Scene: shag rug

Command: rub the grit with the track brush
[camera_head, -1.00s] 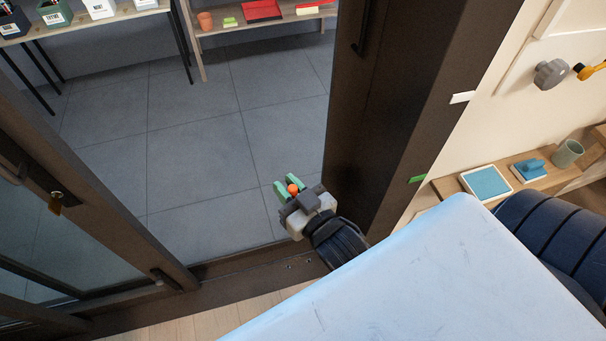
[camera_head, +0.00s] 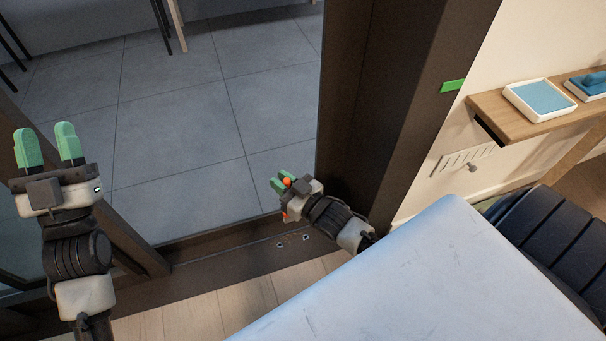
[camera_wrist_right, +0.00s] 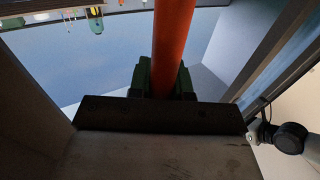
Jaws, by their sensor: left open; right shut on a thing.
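My right gripper (camera_head: 282,183) is shut on an orange handle, which I take to be the track brush (camera_head: 287,181). Its orange shaft (camera_wrist_right: 173,45) runs between the green fingers in the right wrist view. A bit of orange also shows below the gripper in the head view. The brush's working end cannot be made out. Small specks (camera_head: 292,240) lie on the dark door sill just below the gripper. They may be the grit, but are too small to tell. My left gripper (camera_head: 48,146) is open and empty at the far left, fingers pointing up, well apart from the brush.
The dark door sill (camera_head: 215,256) crosses between the grey tiled floor (camera_head: 180,130) and the wood floor. A dark door post (camera_head: 375,100) stands right of my right gripper. A pale tabletop (camera_head: 430,280) fills the lower right. A wooden shelf (camera_head: 540,122) holds a blue-topped tray (camera_head: 540,98).

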